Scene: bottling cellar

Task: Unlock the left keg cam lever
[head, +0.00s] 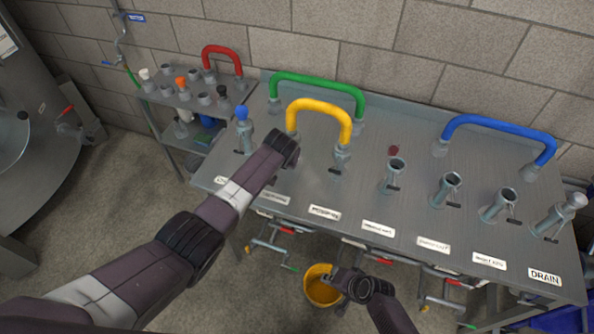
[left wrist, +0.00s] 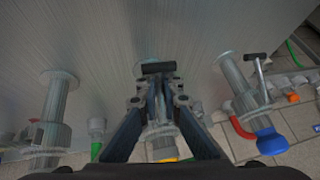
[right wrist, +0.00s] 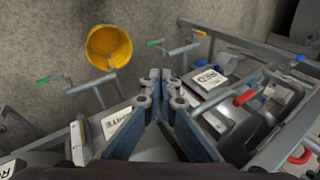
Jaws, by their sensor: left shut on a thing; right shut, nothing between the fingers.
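A cam lever with a black T-handle (left wrist: 158,68) shows between the fingers of my left gripper (left wrist: 158,98) in the left wrist view. My left gripper is shut on this lever, at a pipe fitting (left wrist: 160,140) with part of the yellow hose (left wrist: 166,157) behind it. In the head view my left wrist hides the gripper and lever, near the left end of the yellow hose (head: 320,106).
The metal table (head: 300,172) carries several fittings, a green hose (head: 318,82) and a blue hose (head: 500,121). A blue-capped fitting (head: 242,116) stands left of my left wrist. A yellow bucket (head: 319,290) is beside my right gripper. Red-handled valves (head: 378,259) sit under the table.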

